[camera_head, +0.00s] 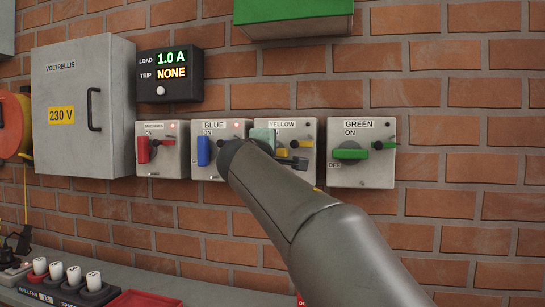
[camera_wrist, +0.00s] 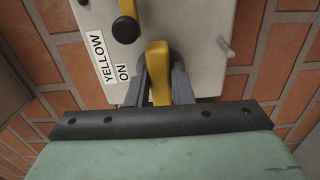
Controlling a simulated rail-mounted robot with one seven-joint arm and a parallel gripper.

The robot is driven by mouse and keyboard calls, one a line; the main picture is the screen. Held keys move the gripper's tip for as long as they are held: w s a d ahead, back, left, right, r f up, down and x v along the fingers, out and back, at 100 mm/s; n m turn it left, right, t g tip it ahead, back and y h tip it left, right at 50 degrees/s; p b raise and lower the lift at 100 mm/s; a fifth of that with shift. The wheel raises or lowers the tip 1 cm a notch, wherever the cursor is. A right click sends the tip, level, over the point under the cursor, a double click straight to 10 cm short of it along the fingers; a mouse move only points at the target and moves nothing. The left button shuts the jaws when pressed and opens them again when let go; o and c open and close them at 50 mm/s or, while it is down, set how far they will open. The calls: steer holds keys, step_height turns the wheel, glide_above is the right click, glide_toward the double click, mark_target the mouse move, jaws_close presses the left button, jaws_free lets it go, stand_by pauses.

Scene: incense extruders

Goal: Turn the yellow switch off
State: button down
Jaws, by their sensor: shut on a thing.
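The yellow switch box (camera_head: 302,180) hangs on the brick wall between the blue and green boxes, partly hidden behind my arm. Its yellow handle (camera_head: 297,153) lies roughly level in the head view. In the wrist view the handle (camera_wrist: 158,65) stands between the two dark fingers of my gripper (camera_wrist: 160,84), which is shut on it. The gripper (camera_head: 294,161) also shows at the box in the head view. The box face carries a YELLOW and ON label (camera_wrist: 107,58). An OFF mark on this box is not visible.
The red (camera_head: 172,163), blue (camera_head: 206,175) and green (camera_head: 375,178) switch boxes share the row. A display (camera_head: 170,93) reads LOAD 1.0 A, TRIP NONE. A grey cabinet (camera_head: 70,140) hangs left. A green box (camera_head: 295,15) is above, and a bench (camera_head: 190,285) runs below.

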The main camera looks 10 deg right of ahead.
steer(key=c, duration=1.3)
jaws_free()
steer(key=v, duration=1.7)
steer(key=shift+s+b, duration=0.25)
steer(key=shift+b, duration=0.05)
